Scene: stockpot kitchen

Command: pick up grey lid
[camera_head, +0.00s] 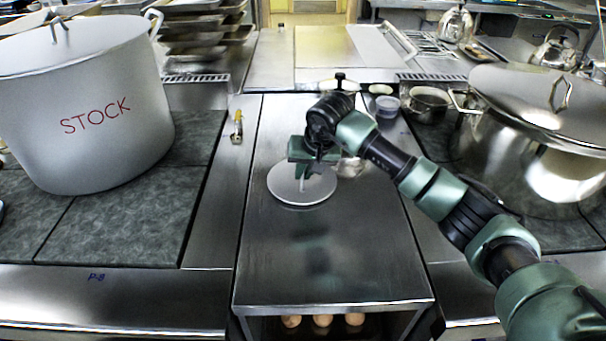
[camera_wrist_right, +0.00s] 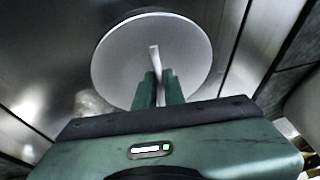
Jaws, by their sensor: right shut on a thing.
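The grey lid (camera_head: 290,193) is a flat round disc with an upright handle, over the middle of the steel counter in the head view. In the right wrist view the lid (camera_wrist_right: 120,58) lies just beyond my fingers. My right gripper (camera_head: 305,172) comes down from above, its green fingers shut on the lid's handle. The fingers (camera_wrist_right: 160,88) also show in the wrist view, one each side of the handle. I cannot tell whether the lid touches the counter. My left gripper is not in view.
A large white STOCK pot (camera_head: 105,95) stands at left, and a shiny steel pot (camera_head: 525,145) at right. A small pan (camera_head: 428,104) and a small cup (camera_head: 387,106) sit behind my right arm. The counter (camera_head: 330,260) in front of the lid is clear. Several eggs (camera_head: 322,320) show below its front edge.

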